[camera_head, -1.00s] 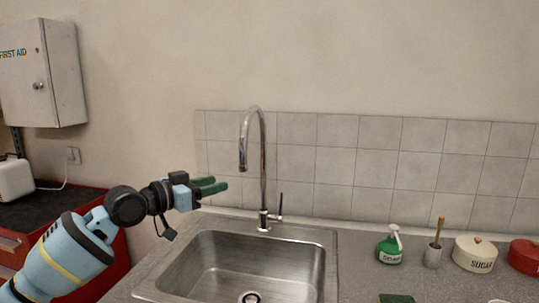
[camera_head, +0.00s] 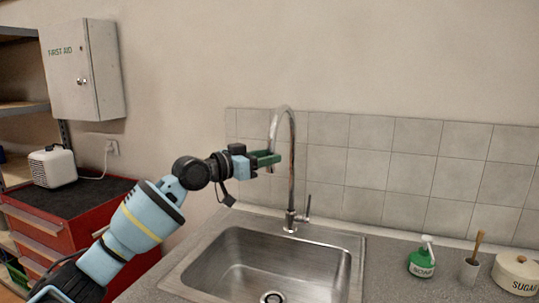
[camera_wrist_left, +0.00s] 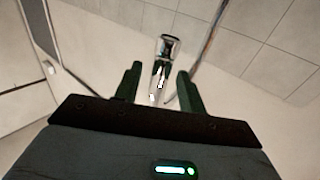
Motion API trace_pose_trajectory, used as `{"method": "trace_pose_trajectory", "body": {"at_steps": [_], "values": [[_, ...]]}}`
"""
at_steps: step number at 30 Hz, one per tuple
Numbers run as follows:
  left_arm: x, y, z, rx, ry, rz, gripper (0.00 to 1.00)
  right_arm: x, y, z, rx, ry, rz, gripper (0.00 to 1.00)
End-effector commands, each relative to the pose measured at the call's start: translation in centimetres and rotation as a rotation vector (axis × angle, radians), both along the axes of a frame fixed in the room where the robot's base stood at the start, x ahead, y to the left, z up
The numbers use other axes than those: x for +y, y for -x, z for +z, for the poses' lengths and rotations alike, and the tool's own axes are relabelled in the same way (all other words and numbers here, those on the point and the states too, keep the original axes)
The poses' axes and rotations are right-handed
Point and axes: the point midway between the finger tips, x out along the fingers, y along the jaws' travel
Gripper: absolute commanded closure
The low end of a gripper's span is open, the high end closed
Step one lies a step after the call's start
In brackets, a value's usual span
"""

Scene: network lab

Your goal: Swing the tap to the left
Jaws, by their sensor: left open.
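The tap (camera_head: 291,160) is a tall chrome gooseneck behind the sink, with its spout curving over to the left and down. A small lever handle (camera_head: 308,206) stands at the right of its base. My left gripper (camera_head: 272,158) is open at the height of the spout's end, with its green fingers reaching to the spout. In the left wrist view, the chrome spout end (camera_wrist_left: 164,62) shows between and beyond the two dark fingertips (camera_wrist_left: 159,75); I cannot tell whether they touch it. My right gripper is not in view.
The steel sink (camera_head: 352,262) is set in a grey counter. A green soap bottle (camera_head: 422,260), a brush in a holder (camera_head: 469,272) and a sugar tin (camera_head: 518,272) stand at right. A red cabinet (camera_head: 75,232) and a first aid box (camera_head: 82,70) are at left.

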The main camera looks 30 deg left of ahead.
Motion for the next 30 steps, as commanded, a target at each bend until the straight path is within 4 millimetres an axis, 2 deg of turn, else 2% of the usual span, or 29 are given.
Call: {"method": "trace_pose_trajectory", "body": {"at_steps": [6, 16, 25, 30], "values": [[-0.6, -1.7, 0.0, 0.0, 0.0, 0.001, 0.6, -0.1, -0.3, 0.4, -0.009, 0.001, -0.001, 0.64], [-0.7, -1.9, -0.1, 0.001, -0.001, 0.001, 0.61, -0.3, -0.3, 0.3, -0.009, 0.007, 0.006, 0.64], [-0.7, -1.9, -0.1, 0.001, -0.001, 0.001, 1.0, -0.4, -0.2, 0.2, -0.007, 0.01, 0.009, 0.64], [-0.7, -1.9, -0.1, 0.001, -0.001, 0.001, 1.0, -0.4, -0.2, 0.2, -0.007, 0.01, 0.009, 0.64]]}}
